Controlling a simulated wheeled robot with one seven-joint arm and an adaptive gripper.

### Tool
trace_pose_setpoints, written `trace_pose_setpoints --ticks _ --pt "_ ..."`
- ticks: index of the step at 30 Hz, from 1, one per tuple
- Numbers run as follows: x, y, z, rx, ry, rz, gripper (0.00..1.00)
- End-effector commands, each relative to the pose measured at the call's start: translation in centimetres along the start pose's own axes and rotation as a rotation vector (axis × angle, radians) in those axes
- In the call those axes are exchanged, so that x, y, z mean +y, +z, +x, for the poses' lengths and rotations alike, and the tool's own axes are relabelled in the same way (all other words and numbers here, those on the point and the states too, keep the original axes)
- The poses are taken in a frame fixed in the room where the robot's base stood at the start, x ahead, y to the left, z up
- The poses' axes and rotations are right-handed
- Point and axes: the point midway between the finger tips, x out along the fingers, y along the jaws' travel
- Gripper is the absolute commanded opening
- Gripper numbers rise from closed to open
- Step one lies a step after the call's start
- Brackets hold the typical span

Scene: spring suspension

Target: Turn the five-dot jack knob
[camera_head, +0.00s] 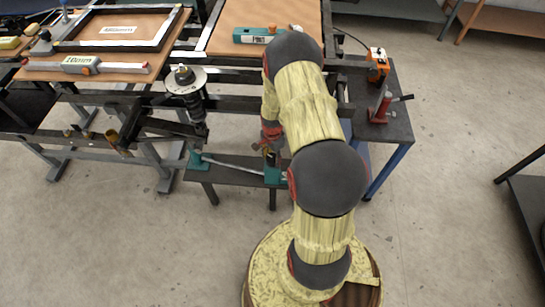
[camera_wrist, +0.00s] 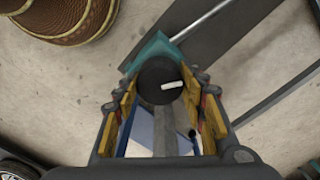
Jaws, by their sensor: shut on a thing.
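The jack knob (camera_wrist: 158,94) is a round black disc with a short white bar on top, seen from above in the wrist view. I cannot make out five dots on it. My gripper (camera_wrist: 161,88) is shut on the knob, with a yellow-padded finger on each side. Under the knob is a teal jack block (camera_wrist: 146,54). In the head view the teal block (camera_head: 274,176) is at the right end of a low dark bench. My gripper (camera_head: 270,148) is above it, and my arm partly covers it; the knob is hidden there.
A metal rod (camera_head: 230,166) runs to a second teal block (camera_head: 195,160) on the low bench (camera_head: 222,175). A spring strut (camera_head: 188,90) stands behind left. A dark side table (camera_head: 392,124) at right holds a red tool (camera_head: 381,106). The floor at right is largely clear.

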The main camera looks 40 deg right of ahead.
Motion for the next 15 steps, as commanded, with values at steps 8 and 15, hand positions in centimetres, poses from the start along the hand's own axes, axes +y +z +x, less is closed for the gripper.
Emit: trace_pose_setpoints --ticks 8,15 --pt "-0.04 -0.02 -0.11 0.0 0.0 -0.263 0.16" --pt "-0.01 0.02 -0.06 -0.001 0.001 -0.491 0.16"
